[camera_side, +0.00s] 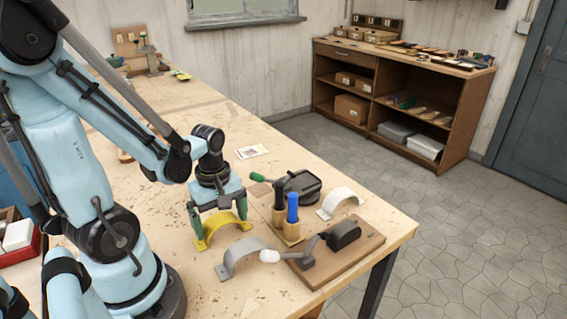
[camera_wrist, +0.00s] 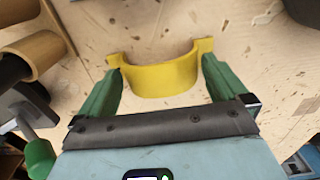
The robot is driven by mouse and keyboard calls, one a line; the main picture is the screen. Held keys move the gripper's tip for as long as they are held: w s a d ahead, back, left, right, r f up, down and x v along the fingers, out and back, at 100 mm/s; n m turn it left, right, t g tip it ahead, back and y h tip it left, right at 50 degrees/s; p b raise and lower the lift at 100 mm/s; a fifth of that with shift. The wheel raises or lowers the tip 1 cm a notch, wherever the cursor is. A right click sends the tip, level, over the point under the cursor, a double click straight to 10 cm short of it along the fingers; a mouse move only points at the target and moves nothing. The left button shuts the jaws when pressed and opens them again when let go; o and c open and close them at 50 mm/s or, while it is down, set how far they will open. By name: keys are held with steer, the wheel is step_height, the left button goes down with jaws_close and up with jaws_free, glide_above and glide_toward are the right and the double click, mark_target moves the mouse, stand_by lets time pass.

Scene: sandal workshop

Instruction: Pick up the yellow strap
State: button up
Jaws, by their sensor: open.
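The yellow strap (camera_side: 222,225) stands as an arch on the wooden workbench, beneath my gripper in the side view. My gripper (camera_side: 220,222) points down at it, with green fingers. In the wrist view the yellow strap (camera_wrist: 163,76) lies between and slightly beyond the two green fingertips of my gripper (camera_wrist: 162,85), one at each side of it. The fingers are apart. I cannot tell whether either one touches the strap.
A grey strap (camera_side: 240,256) stands just in front, and a white strap (camera_side: 342,201) stands to the right. Black and blue handled tools (camera_side: 292,215) and a wooden board with a black block (camera_side: 330,250) are close on the right. The bench (camera_side: 190,262) is bare in places.

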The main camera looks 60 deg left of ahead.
steer(key=shift+f, duration=0.2)
steer(key=c, duration=0.7)
steer(key=shift+c, duration=0.3)
steer(key=shift+r, duration=0.2)
